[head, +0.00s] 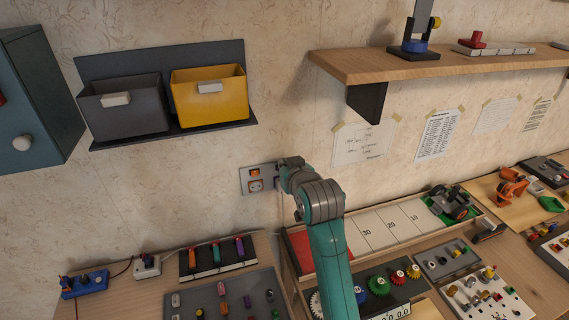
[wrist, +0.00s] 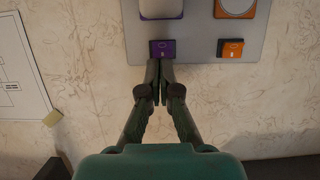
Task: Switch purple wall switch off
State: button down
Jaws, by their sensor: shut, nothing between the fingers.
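The purple wall switch (wrist: 162,49) sits on a grey wall plate (wrist: 196,50) in the wrist view, beside an orange switch (wrist: 231,48). My gripper (wrist: 160,66) is shut and empty. Its fingertips are right at the lower edge of the purple switch in that view; I cannot tell whether they touch it. In the head view the plate (head: 245,182) shows with the orange switch (head: 255,172) on its left part. The purple switch is hidden there behind my arm's end. I cannot tell the purple switch's on or off position.
Purple-framed (wrist: 161,8) and orange-framed (wrist: 236,7) sockets share the plate. Grey (head: 125,108) and yellow (head: 210,95) bins hang above left, and a wooden shelf (head: 440,65) juts out above right. A crowded workbench (head: 250,250) lies below.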

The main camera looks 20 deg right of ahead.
jog(key=shift+f, duration=0.15)
jog(key=shift+r, duration=0.75)
